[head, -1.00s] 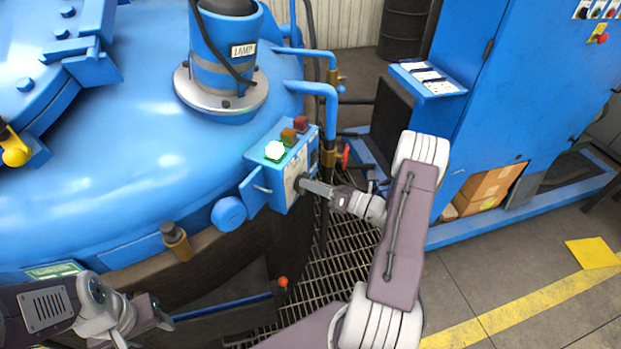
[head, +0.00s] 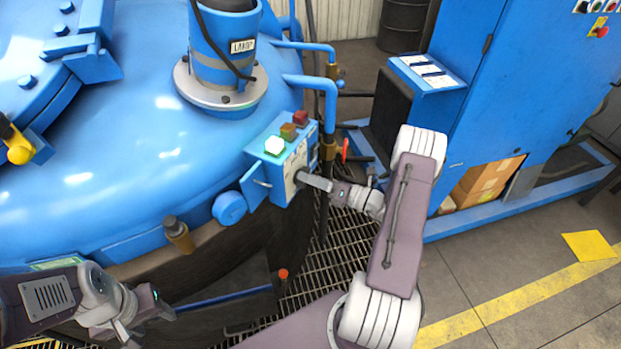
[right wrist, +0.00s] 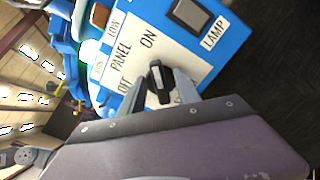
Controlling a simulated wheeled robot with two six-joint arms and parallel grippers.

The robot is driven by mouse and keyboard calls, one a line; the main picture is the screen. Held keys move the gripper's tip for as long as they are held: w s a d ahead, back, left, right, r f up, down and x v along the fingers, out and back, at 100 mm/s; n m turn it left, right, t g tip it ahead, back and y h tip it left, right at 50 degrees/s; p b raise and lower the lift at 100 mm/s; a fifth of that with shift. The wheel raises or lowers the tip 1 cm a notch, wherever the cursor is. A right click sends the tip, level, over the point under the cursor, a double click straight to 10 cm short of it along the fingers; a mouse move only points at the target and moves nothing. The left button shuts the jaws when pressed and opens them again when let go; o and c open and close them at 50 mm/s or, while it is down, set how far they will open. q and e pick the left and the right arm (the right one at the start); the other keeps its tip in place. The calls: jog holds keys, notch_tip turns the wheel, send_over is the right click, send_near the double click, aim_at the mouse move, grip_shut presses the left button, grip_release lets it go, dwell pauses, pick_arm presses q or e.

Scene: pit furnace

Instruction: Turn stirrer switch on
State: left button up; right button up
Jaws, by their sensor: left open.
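A blue control box (head: 283,170) is on the side of the round blue furnace, with a white front plate. In the right wrist view the plate (right wrist: 195,55) reads PANEL, ON and OFF, and carries a black rotary knob (right wrist: 160,83). Lettering beside the knob is partly hidden, so I cannot read whether it names the stirrer. My right gripper (head: 308,180) is at this plate. In the right wrist view its fingers (right wrist: 160,88) stand either side of the knob; whether they press on it is unclear. My left gripper (head: 158,307) is open and empty at lower left.
A lit green-white lamp (head: 274,145), an orange one (head: 288,132) and a red one (head: 300,118) top the box. Blue pipes (head: 328,95) with a red-handled valve (head: 345,150) stand close right. A large blue cabinet (head: 520,100) is further right. Grating (head: 335,245) lies below.

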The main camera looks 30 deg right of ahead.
jog(key=v, duration=0.9)
dwell(0.4)
